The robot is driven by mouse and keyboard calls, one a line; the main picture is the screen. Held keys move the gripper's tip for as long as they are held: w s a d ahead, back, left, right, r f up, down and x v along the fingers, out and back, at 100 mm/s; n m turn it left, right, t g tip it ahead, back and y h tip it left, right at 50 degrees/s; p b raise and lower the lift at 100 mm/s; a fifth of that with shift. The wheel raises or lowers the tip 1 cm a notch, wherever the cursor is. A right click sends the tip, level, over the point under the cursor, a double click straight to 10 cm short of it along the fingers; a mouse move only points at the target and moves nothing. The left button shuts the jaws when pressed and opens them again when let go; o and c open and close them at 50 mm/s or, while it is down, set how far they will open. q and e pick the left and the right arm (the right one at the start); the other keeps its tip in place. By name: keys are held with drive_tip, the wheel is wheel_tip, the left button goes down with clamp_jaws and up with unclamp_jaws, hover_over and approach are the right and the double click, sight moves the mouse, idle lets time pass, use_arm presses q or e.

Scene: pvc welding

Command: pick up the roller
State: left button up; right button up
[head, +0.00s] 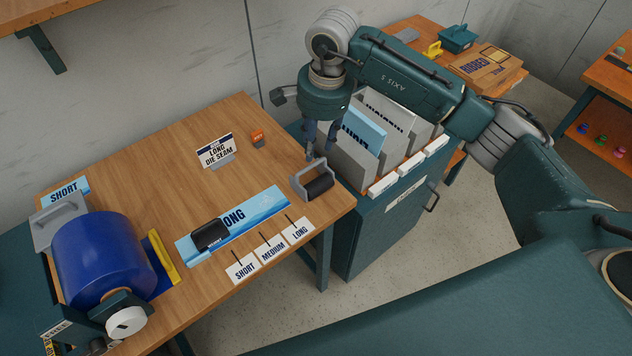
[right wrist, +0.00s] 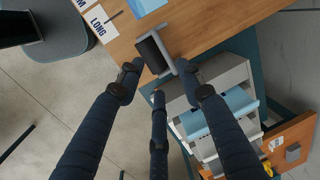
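The roller, a black cylinder (head: 320,185) in a grey frame with a handle, lies on the wooden table (head: 262,130) near its right corner. In the right wrist view the roller (right wrist: 154,54) shows just beyond the fingertips, with its grey handle toward the right finger. My right gripper (head: 320,150) points down above the roller's handle side in the head view. Its fingers (right wrist: 158,82) are spread and hold nothing. Whether a finger touches the handle I cannot tell. My left gripper is not in view.
A teal cabinet (head: 383,230) with grey upright holders and sheets stands right beside the table. A blue sheet strip (head: 262,209) with a black object (head: 209,235) lies left of the roller. A large blue roll (head: 102,258) stands at the left. Label cards (head: 272,247) lie in front.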

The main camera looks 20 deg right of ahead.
drive_tip(key=p, duration=0.3)
hover_over(309, 168)
drive_tip(key=s+d, duration=0.1)
wheel_tip(309, 168, down, 6)
drive_tip(key=shift+f, duration=0.1)
drive_tip(key=f, duration=0.1)
drive_tip(key=f+p, duration=0.1)
drive_tip(key=f, duration=0.1)
drive_tip(key=shift+w+a+f, duration=0.2)
drive_tip(key=shift+w+a, duration=0.2)
drive_tip(key=shift+f, duration=0.4)
clamp_jaws()
